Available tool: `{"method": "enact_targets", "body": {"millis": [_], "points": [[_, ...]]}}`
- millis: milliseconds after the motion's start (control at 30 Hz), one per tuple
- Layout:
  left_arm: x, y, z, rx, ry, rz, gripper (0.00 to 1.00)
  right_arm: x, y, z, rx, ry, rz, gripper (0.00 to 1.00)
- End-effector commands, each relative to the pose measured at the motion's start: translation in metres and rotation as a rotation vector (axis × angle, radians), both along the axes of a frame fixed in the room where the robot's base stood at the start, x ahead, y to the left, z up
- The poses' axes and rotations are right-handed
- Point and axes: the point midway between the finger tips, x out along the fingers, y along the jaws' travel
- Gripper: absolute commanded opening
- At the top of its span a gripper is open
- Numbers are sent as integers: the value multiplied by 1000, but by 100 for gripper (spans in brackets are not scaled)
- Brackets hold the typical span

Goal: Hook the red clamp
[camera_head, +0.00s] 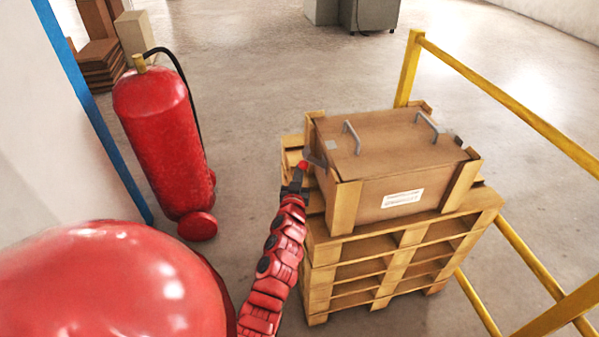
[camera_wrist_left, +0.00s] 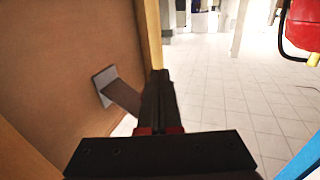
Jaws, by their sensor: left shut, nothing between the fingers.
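A brown wooden crate (camera_head: 400,155) with two grey handles on its lid stands on stacked pallets (camera_head: 385,265). My left gripper (camera_head: 302,170) is at the crate's left side. In the left wrist view my left gripper (camera_wrist_left: 162,78) has its dark fingers together and empty. Beside them a grey plate (camera_wrist_left: 103,79) with a dark flat strip (camera_wrist_left: 127,98) sticks out from the crate wall. The strip's far end is partly hidden behind the fingers, and I cannot tell whether they touch. I cannot clearly make out a red clamp. My right gripper is not in view.
A red fire extinguisher (camera_head: 160,140) stands left of the crate beside a white wall with a blue edge. A yellow railing (camera_head: 500,95) runs along the right. Boxes (camera_head: 100,60) stand at the back left. Floor between extinguisher and pallets is clear.

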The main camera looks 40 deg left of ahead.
Motion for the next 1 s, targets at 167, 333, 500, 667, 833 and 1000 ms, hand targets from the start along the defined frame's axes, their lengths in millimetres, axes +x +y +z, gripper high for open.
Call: {"method": "enact_targets", "body": {"millis": [167,333,500,667,833,1000], "points": [[0,0,9,0,-1,0,0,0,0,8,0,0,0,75],[0,0,18,0,-1,0,0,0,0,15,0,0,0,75],[0,0,26,0,-1,0,0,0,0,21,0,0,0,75],[0,0,27,0,-1,-1,0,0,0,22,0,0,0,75],[0,0,27,0,0,0,0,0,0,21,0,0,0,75],[1,-1,29,0,-1,-1,0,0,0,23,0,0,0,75]]}}
